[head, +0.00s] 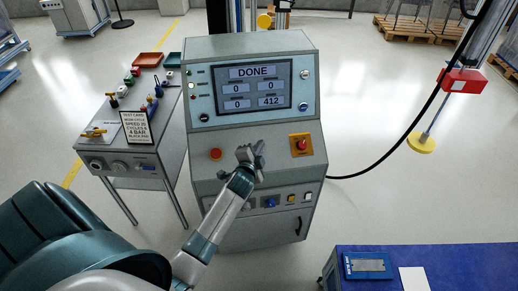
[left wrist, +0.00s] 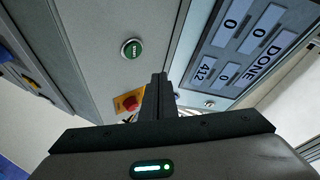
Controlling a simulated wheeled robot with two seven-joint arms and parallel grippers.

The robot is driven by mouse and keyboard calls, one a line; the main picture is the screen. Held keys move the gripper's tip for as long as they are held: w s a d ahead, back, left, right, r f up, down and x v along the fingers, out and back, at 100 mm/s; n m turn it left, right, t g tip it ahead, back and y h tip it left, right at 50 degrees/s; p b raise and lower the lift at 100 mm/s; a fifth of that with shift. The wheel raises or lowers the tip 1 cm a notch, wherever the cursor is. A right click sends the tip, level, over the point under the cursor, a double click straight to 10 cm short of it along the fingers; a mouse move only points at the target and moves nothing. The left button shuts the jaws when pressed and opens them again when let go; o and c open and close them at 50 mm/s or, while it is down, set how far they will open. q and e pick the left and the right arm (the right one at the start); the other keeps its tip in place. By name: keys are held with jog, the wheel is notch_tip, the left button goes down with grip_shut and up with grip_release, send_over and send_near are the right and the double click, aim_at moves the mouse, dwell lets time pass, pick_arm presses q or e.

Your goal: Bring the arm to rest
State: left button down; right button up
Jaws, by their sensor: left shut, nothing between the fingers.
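My left gripper (head: 250,154) is over the sloped control panel of the grey console (head: 200,180), between an orange-red button (head: 215,154) and a red emergency stop (head: 301,145) on a yellow plate. Its fingers (left wrist: 158,82) are together with nothing between them in the left wrist view. A green START button (left wrist: 132,48) shows there apart from the fingertips; in the head view I cannot make it out, probably behind the gripper. The emergency stop (left wrist: 130,103) also shows there. The console screen (head: 252,87) reads DONE and 412. My right gripper is not in view.
A grey side table (head: 127,160) with small coloured parts and a sign (head: 136,127) stands left of the console. A blue-topped bench (head: 450,260) is at the lower right. A black cable (head: 400,145) hangs right of the console. Open floor lies between.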

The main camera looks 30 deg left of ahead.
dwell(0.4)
pick_arm(q)
jog(key=s+d+f+n+g+h, duration=0.2)
jog(key=s+d+g, duration=0.3)
jog(key=s, duration=0.9)
jog(key=s+d+f+n+g+h, duration=0.1)
jog(key=s+d+n+g, duration=0.15)
jog(key=s+d, duration=0.8)
jog(key=s+d+f+n+g+h, duration=0.2)
jog(key=s+d+n+g, duration=0.15)
jog(key=s, duration=1.35)
notch_tip(320, 180, down, 33)
jog(key=m+b, duration=0.1)
jog(key=b, duration=0.5)
jog(key=s+a+f+g+b, duration=0.1)
jog(key=s+f+b, duration=0.2)
jog(key=s+f, duration=0.6)
jog(key=s+a+f+g+b, duration=0.1)
jog(key=s+a+f+b, duration=0.1)
jog(key=s+f, duration=0.7)
notch_tip(320, 180, down, 7)
jog(key=shift+s+f+b, duration=0.1)
jog(key=shift+s+b, duration=0.3)
jog(key=shift+b, duration=0.35)
